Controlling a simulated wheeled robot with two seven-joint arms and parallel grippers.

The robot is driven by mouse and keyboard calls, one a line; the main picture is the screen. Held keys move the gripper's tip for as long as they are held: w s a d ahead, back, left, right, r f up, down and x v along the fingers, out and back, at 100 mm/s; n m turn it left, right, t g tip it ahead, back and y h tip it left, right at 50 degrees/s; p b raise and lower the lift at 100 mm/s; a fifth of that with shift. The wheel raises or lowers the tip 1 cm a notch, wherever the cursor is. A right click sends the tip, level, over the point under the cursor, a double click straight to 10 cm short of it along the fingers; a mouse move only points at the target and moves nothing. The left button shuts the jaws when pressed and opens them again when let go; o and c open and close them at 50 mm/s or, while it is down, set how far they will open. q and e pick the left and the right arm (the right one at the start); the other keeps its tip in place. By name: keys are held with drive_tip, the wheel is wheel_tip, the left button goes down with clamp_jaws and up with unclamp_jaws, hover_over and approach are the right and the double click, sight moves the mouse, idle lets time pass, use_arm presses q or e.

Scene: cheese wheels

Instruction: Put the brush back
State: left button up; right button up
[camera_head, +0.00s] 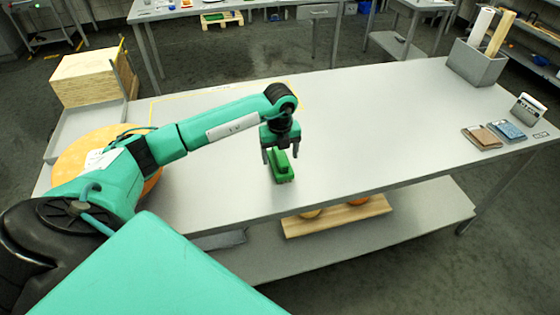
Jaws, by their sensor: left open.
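A green brush (282,170) is at the middle of the grey table (390,110) and seems to rest on its top. My left gripper (281,152) points down right over the brush. Its fingers are apart, one on each side of the brush's far end, and I cannot tell whether they touch it. My right gripper is out of view.
An orange cheese wheel (78,152) lies at the table's left end, partly behind my left arm. A wooden box (85,82) stands behind it. At the right are a grey bin (475,65), two cloth-like pads (482,137) and a small device (527,108). The table's middle right is clear.

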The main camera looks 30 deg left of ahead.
sight(280, 154)
use_arm(q)
wheel_tip(280, 154, up, 9)
drive_tip(key=shift+r+b, duration=0.15)
drive_tip(key=shift+b, duration=0.9)
